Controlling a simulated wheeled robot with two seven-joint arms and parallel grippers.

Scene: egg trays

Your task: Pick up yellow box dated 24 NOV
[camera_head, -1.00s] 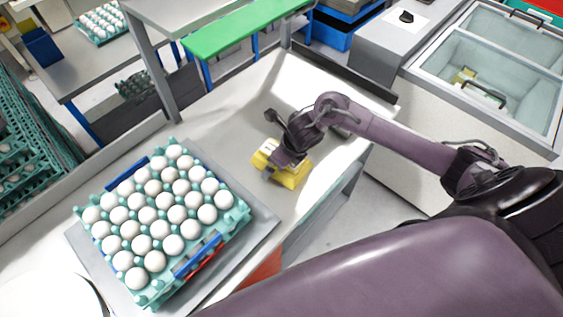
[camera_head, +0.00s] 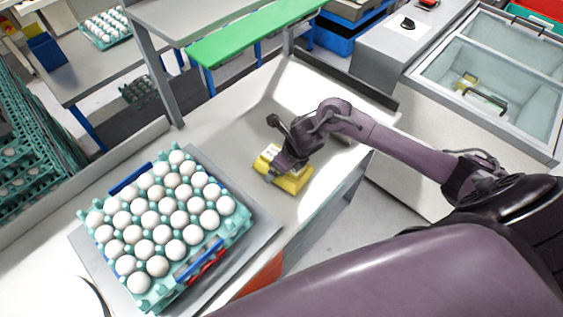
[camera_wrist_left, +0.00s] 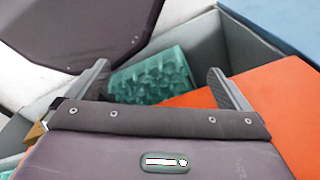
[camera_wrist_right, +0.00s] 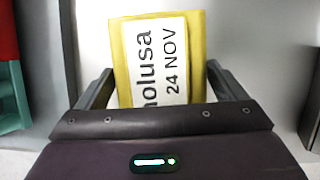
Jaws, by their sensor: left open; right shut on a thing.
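The yellow box (camera_head: 293,184) lies on the light work table. Its white label reads "nolusa" and "24 NOV" in the right wrist view, where the box (camera_wrist_right: 196,60) sits between the two fingers. My right gripper (camera_head: 283,166) reaches down over the box and is shut on it; the fingers also show in the right wrist view (camera_wrist_right: 158,78). From the head view I cannot tell whether the box touches the table. My left gripper (camera_wrist_left: 159,69) is open and empty, away from the box. It is hidden in the head view.
A turquoise egg tray (camera_head: 243,226) full of white eggs stands on a grey plate (camera_head: 262,222) left of the box. A dark raised edge (camera_head: 345,80) runs along the table's back. Below the left gripper are an orange surface (camera_wrist_left: 275,100) and turquoise trays (camera_wrist_left: 155,75).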

